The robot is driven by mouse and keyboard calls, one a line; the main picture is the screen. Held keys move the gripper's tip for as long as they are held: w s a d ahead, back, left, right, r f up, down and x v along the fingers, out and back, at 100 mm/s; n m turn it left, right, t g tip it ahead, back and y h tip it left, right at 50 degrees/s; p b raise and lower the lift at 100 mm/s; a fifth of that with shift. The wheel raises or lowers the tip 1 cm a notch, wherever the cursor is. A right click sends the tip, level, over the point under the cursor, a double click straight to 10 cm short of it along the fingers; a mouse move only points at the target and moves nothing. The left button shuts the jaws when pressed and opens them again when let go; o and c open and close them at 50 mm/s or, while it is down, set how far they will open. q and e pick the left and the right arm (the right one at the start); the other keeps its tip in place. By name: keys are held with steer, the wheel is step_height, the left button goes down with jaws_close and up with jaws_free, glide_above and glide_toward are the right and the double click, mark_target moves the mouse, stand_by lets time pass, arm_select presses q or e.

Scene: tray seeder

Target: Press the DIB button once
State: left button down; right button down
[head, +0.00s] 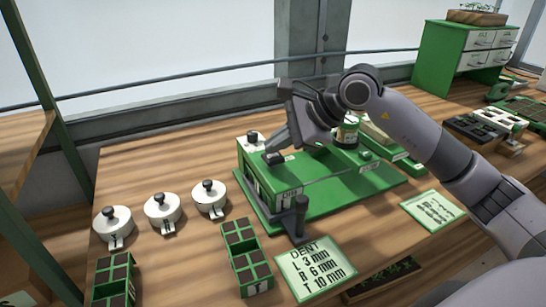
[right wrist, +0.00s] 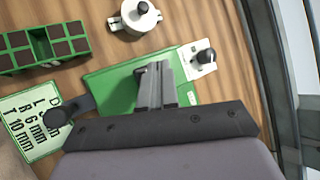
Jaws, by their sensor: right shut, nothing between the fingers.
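The green seeder machine (head: 345,192) stands on the wooden bench. Its left block (head: 256,176) carries a black knob (head: 252,137) on a pale plate; the knob also shows in the right wrist view (right wrist: 206,57). My right gripper (head: 273,156) is shut and empty, pointing down at the top of this block, beside the knob. In the right wrist view its fingers (right wrist: 152,70) are together over the block. A small dark part sits at the fingertips; I cannot tell whether they touch it. My left gripper is not in view.
Several white lidded pots (head: 114,228) stand at the left. Green cell trays (head: 246,260) and a DENT card (head: 315,270) lie in front. A black upright handle (head: 301,216) stands at the machine's front. A green drawer cabinet (head: 470,55) is at the back right.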

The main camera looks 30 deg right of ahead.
mark_target(278, 157)
steer(key=shift+f+b, duration=0.8)
steer(key=shift+f, duration=0.05)
stand_by(0.7)
stand_by(0.4)
steer(key=shift+r+p, duration=0.85)
steer(key=shift+r, duration=0.4)
step_height(278, 157, up, 5)
steer(key=p, duration=0.3)
stand_by(0.5)
